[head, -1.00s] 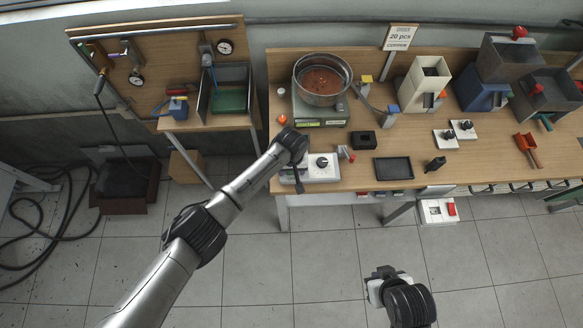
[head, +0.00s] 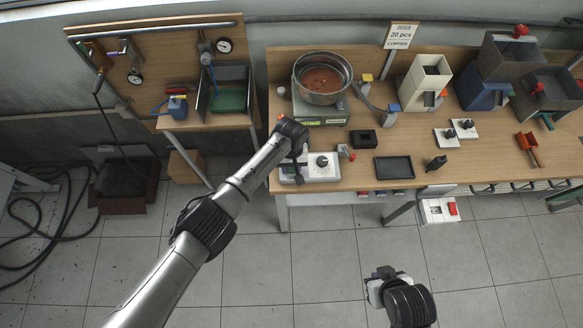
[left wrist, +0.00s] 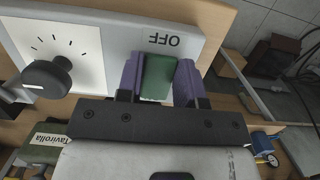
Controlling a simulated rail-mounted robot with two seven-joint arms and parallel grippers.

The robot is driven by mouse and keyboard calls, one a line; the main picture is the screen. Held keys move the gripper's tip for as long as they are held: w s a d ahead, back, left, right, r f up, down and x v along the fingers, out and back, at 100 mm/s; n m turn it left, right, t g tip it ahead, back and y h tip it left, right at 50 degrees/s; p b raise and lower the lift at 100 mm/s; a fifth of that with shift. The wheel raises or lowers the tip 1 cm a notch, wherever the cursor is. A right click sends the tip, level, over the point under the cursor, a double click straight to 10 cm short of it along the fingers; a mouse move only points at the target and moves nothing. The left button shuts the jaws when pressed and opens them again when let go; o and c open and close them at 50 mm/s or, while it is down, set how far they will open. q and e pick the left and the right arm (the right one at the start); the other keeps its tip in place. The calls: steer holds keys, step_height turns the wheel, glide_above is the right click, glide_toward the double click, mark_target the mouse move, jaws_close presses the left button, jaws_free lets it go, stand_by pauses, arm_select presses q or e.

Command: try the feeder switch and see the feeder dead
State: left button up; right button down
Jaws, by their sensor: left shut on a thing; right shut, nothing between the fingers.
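The feeder bowl (head: 321,76), a round metal bowl with reddish-brown pieces inside, sits on a grey-green base (head: 321,113) at the back of the bench. In front of it is a pale control box (head: 325,173) with a black dial (head: 322,161). In the left wrist view the box face (left wrist: 100,40) shows the dial (left wrist: 47,77) and an OFF label. My left gripper (head: 291,174) is at the box's left end. In the wrist view its purple fingers (left wrist: 160,80) are shut on a green switch (left wrist: 158,78) beside the label. My right gripper (head: 376,287) is shut and empty over the floor.
A black tray (head: 394,167) and a small black block (head: 364,140) lie right of the box. Bins (head: 425,82) stand farther right. A side bench (head: 215,119) with gauges is at left. Open floor lies in front.

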arm_select(q)
steer(key=g+b, duration=0.2)
steer(key=b, duration=0.1)
steer(key=shift+w+f, duration=0.2)
steer(key=shift+w, duration=0.1)
steer(key=shift+r+g+b, duration=0.25)
steer(key=shift+g+b, duration=0.15)
steer(key=shift+b, duration=0.05)
steer(key=o, duration=0.9)
steer(key=shift+o, duration=0.2)
steer(key=shift+r, duration=0.1)
steer(key=shift+w+r, duration=0.2)
steer(key=shift+r, duration=0.2)
steer(key=b+v, duration=0.1)
steer(key=v, duration=1.2)
steer(key=shift+a, duration=0.15)
